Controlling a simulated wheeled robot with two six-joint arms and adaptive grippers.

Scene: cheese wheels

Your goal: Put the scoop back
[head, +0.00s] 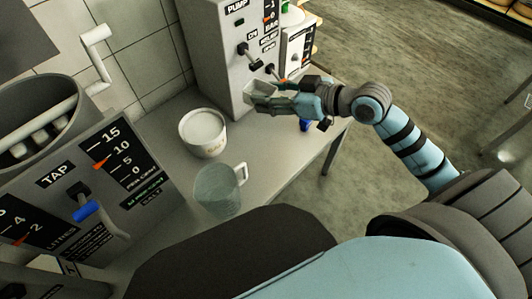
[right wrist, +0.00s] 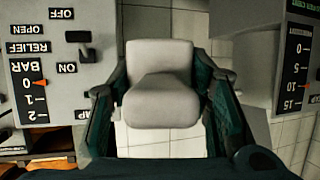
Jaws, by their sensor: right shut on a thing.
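The scoop (head: 259,91) is a pale grey, open-topped scoop. My right gripper (head: 283,97) is shut on it and holds it in front of the pump panel, above the bench. In the right wrist view the scoop (right wrist: 160,95) sits between the two dark green fingers, with its pale body toward the camera. Its handle cannot be made out. A white tub (head: 206,151) with pale contents stands on the bench, to the left of and below the scoop in the head view. My left gripper is not in view.
A clear jug (head: 217,193) stands on the bench (head: 275,150) near the tub. The pump panel (head: 222,60) with levers rises behind the scoop. The tap panel (head: 95,170) and a grey vat (head: 40,120) are at the left. A small blue thing (head: 305,125) is below my gripper.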

